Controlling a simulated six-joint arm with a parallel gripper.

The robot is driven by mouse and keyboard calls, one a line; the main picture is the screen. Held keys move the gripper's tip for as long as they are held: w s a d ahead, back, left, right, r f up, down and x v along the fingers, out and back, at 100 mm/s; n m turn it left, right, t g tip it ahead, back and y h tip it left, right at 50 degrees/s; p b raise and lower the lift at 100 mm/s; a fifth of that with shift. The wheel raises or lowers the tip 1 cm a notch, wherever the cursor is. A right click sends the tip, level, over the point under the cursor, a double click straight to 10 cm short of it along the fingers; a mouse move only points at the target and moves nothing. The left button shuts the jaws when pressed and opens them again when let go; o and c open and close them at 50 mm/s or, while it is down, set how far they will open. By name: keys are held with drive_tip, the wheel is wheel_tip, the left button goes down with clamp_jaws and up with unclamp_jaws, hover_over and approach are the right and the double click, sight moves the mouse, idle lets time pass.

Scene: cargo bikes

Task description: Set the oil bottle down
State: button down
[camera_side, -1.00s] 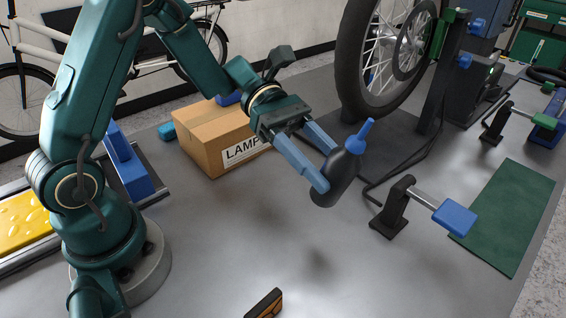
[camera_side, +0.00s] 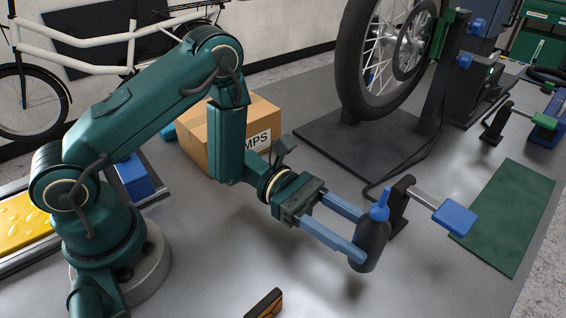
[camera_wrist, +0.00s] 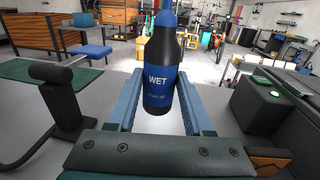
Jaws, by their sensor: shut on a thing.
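The oil bottle (camera_side: 372,247) is dark with a blue nozzle and stands nearly upright in the side view, low over the grey bench. I cannot tell whether its base touches the bench. In the wrist view the bottle (camera_wrist: 161,80) shows a blue label reading "WET". My gripper (camera_side: 361,238) is shut on the bottle, with one blue finger on each side of its body.
A black stand with a blue pad (camera_side: 455,217) is close behind and right of the bottle. A green mat (camera_side: 507,215) lies farther right. A cardboard box (camera_side: 262,112) and a bike wheel (camera_side: 350,60) are behind. A dark and orange object (camera_side: 264,304) lies in front. Bare bench lies around the bottle.

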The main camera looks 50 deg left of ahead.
sight(357, 265)
drive_tip(key=shift+s+d+f, duration=0.15)
drive_tip(key=shift+d+f, duration=0.5)
drive_tip(key=shift+d, duration=0.25)
drive_tip(key=shift+f, duration=1.9)
drive_tip(key=shift+f, duration=0.1)
drive_tip(key=shift+c, duration=1.5)
unclamp_jaws()
